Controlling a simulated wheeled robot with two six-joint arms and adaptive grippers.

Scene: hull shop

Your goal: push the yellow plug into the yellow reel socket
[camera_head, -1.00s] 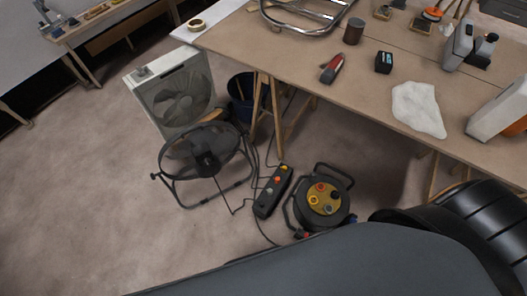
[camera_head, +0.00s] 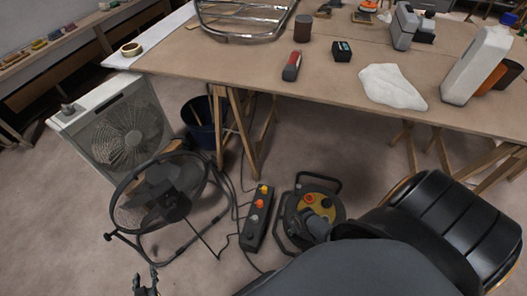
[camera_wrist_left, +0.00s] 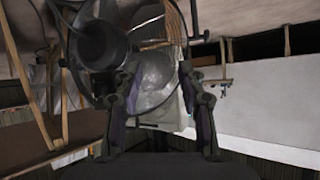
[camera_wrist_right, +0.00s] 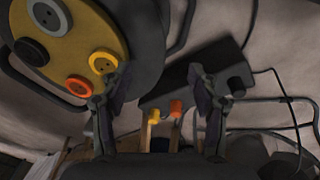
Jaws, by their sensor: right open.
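The cable reel (camera_head: 291,226), black with a yellow face, stands on the floor in the head view. In the right wrist view its face (camera_wrist_right: 62,62) carries a yellow socket (camera_wrist_right: 103,62), an orange-red one (camera_wrist_right: 78,86), a grey one and a black one. The yellow plug (camera_wrist_right: 154,116) sits on a black power strip (camera_wrist_right: 220,77) beside the reel; it also shows in the head view (camera_head: 264,189). My right gripper (camera_wrist_right: 160,95) is open and empty, its left finger overlapping the reel's edge in view. My left gripper (camera_wrist_left: 163,95) is open and empty, low left in the head view (camera_head: 147,284).
An orange plug (camera_wrist_right: 175,107) sits next to the yellow one. Black cables cross the floor. A round fan (camera_head: 165,195), a box fan (camera_head: 125,135) and a blue bucket (camera_head: 205,125) stand left. A workbench (camera_head: 330,75) on trestles is behind. A black seat (camera_head: 440,225) is at right.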

